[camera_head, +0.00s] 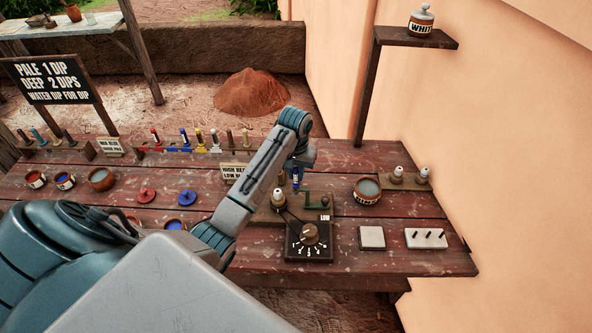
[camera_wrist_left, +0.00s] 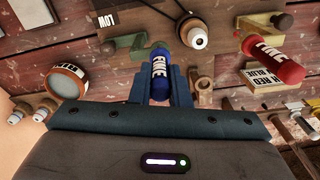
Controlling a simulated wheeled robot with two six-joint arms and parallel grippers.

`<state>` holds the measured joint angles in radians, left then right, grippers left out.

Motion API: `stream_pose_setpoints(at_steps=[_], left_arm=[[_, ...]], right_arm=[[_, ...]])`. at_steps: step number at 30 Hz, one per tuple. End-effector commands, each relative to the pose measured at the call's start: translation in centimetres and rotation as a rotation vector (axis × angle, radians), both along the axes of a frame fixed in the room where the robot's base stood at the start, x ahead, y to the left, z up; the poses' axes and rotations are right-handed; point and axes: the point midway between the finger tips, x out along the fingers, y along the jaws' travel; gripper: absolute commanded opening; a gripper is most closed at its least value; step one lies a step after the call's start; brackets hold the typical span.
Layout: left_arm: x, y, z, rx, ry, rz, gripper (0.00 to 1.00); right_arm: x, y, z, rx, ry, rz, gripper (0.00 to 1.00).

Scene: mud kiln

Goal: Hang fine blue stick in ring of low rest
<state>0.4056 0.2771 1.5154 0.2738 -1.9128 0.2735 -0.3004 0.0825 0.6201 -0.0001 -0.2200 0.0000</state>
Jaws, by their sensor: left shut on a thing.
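The fine blue stick (camera_wrist_left: 160,72), with a white FINE label, is clamped between the jaws of my left gripper (camera_wrist_left: 162,92) in the left wrist view. In the head view the stick (camera_head: 296,178) hangs below the gripper (camera_head: 299,165), just behind the low rest. The low rest (camera_head: 317,204) is a green bracket beside a LOW plate (camera_head: 325,217); it also shows in the left wrist view (camera_wrist_left: 122,46), close to the stick's tip. I cannot tell whether the tip touches the ring. My right gripper is out of view.
A bowl (camera_head: 367,191) stands to the right. My arm hides part of the table.

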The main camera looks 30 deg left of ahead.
Motion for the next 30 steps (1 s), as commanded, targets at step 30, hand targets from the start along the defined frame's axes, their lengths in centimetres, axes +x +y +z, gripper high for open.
stream_pose_setpoints(at_steps=[30], left_arm=[[0.04,0.01,-0.82,0.0,-0.001,0.0,0.0]], right_arm=[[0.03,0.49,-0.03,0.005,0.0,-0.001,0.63]])
